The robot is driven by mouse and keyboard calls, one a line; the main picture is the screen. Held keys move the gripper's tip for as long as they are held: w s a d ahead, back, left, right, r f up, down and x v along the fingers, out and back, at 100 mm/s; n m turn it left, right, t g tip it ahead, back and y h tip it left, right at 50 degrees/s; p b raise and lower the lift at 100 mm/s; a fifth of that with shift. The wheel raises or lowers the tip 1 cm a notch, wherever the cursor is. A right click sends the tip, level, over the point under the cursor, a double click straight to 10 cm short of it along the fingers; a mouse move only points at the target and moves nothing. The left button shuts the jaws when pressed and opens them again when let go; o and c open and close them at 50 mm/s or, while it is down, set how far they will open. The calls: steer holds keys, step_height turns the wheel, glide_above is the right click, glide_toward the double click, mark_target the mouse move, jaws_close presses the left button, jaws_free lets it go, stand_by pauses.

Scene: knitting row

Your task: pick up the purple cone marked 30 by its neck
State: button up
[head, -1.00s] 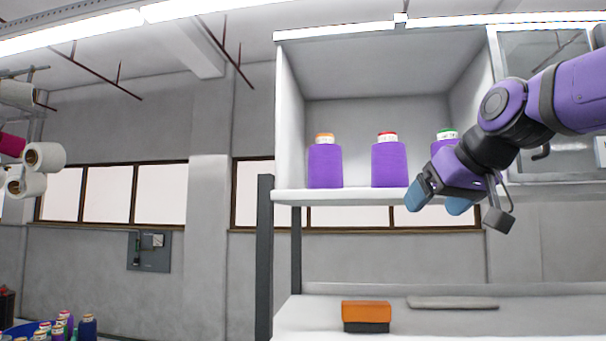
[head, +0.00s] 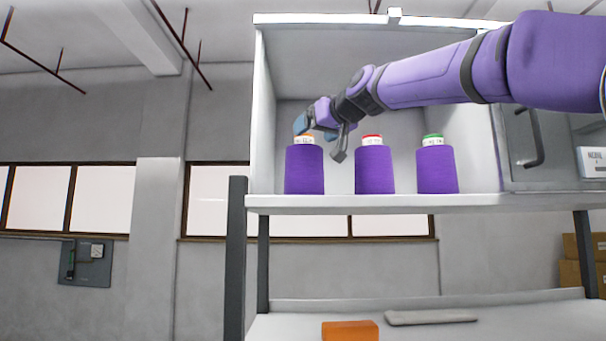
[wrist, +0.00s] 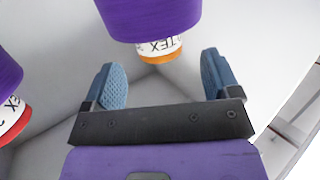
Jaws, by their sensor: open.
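Three purple cones stand upright in a row on the shelf: one with an orange top (head: 304,168), one with a red top (head: 374,168) and one with a green top (head: 436,168). The number 30 cannot be read on any label. My gripper (head: 302,124) is open at the orange-topped cone's neck, partly covering it in the head view. In the wrist view, which appears upside down, the orange-topped cone (wrist: 152,18) lies between the lines of the two blue fingers, its neck just ahead of my gripper (wrist: 162,74). The jaws hold nothing. The red-topped cone (wrist: 8,85) is at the left edge.
The shelf (head: 330,202) has a side wall left of the orange-topped cone and a back panel close behind. An orange block (head: 350,331) and a flat grey bar (head: 432,317) lie on the lower surface. A closed cabinet stands at right.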

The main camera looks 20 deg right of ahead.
mark_target(304, 138)
steer(key=shift+x, duration=2.65)
steer(key=c, duration=1.5)
